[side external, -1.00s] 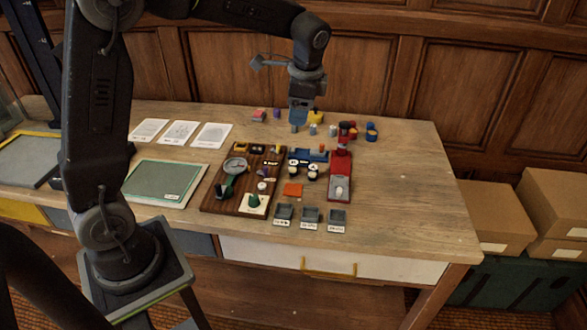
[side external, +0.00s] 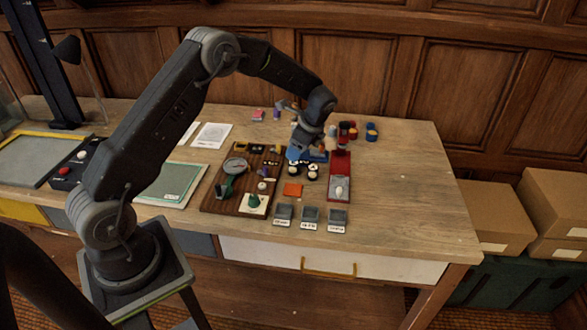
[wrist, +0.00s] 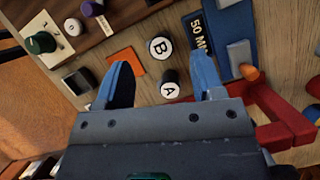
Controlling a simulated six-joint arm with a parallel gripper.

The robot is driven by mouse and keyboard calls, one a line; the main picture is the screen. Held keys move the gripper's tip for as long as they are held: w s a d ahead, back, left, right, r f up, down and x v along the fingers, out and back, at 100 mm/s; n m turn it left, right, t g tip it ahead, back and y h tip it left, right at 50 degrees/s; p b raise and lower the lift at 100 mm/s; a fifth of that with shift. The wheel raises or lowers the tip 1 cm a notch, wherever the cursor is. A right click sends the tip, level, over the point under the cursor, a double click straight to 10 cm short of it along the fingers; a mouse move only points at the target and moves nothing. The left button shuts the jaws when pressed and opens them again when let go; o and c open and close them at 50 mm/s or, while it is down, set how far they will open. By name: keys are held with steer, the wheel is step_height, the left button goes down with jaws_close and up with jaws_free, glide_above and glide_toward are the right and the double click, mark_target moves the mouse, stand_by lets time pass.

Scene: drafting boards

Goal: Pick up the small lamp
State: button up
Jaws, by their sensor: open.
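I cannot tell for certain which thing is the small lamp. A dark cone shade on a thin stem (side external: 67,50) at the back left of the bench looks like a lamp. My gripper (side external: 302,160) is low over the middle of the bench, far to the right of that shade. In the wrist view its two blue fingers (wrist: 160,60) are open and apart. Round white-topped pieces marked B (wrist: 159,46) and A (wrist: 170,90) show between them. I see nothing held. My own wrist hides part of the blue piece behind it.
A wooden board (side external: 215,203) with a round gauge and a green knob (wrist: 40,42) lies left of my gripper. A red stand (side external: 340,165) is close on its right. Small grey trays (side external: 310,214) and an orange square (side external: 292,189) are in front. The right bench end is clear.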

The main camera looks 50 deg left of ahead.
mark_target(293, 168)
steer(key=shift+d+x, duration=0.2)
steer(key=shift+x, duration=1.35)
steer(key=shift+d+x, duration=0.2)
steer(key=shift+x, duration=1.35)
steer(key=shift+w+f, duration=0.15)
steer(key=shift+w, duration=0.05)
steer(key=c, duration=1)
